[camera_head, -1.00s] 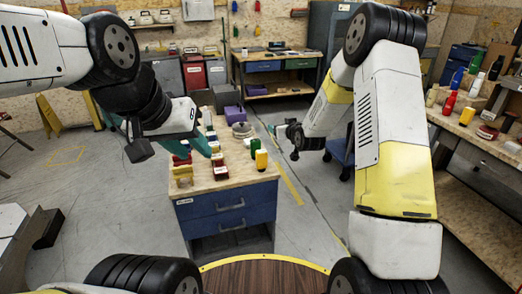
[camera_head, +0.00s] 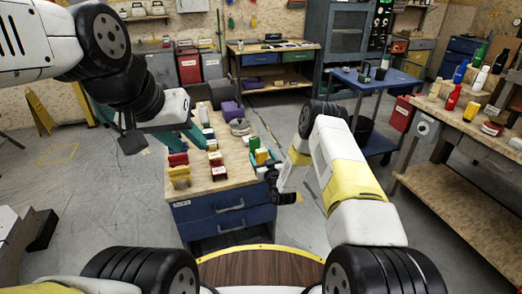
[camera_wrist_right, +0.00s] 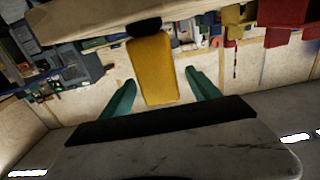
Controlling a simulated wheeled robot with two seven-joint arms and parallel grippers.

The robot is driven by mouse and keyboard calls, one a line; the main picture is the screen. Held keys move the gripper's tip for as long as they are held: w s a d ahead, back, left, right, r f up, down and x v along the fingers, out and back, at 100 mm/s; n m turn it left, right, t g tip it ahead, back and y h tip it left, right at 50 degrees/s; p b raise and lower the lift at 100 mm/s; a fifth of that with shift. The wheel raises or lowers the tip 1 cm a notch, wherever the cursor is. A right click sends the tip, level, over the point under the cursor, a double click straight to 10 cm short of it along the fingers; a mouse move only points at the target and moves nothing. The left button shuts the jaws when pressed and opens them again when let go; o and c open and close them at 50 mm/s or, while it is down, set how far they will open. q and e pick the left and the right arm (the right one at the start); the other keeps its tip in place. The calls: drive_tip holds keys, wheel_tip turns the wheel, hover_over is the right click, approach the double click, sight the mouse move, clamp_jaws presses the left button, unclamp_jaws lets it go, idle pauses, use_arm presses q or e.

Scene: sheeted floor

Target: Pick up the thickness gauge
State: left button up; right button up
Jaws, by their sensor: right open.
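A yellow block-like item with a black end (camera_head: 262,156), which I take to be the thickness gauge, stands near the right edge of the wooden-topped blue drawer cabinet (camera_head: 232,176). In the right wrist view the yellow item (camera_wrist_right: 152,72) lies between the two teal fingers, with a gap on each side. My right gripper (camera_wrist_right: 160,80) is open around it and holds nothing. In the head view this gripper is at the cabinet's right edge, partly hidden by its own wrist. My left gripper (camera_head: 187,140) hangs over the cabinet's left side, teal fingers apart, empty.
A green item (camera_head: 254,144) stands just behind the yellow one. Red, yellow and white items (camera_head: 179,172) line the cabinet's left and middle. A grey round item (camera_head: 240,127) and purple bins (camera_head: 231,109) lie further back. A blue cart (camera_head: 372,82) stands at the right.

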drive_tip(key=shift+x, duration=1.9)
clamp_jaws()
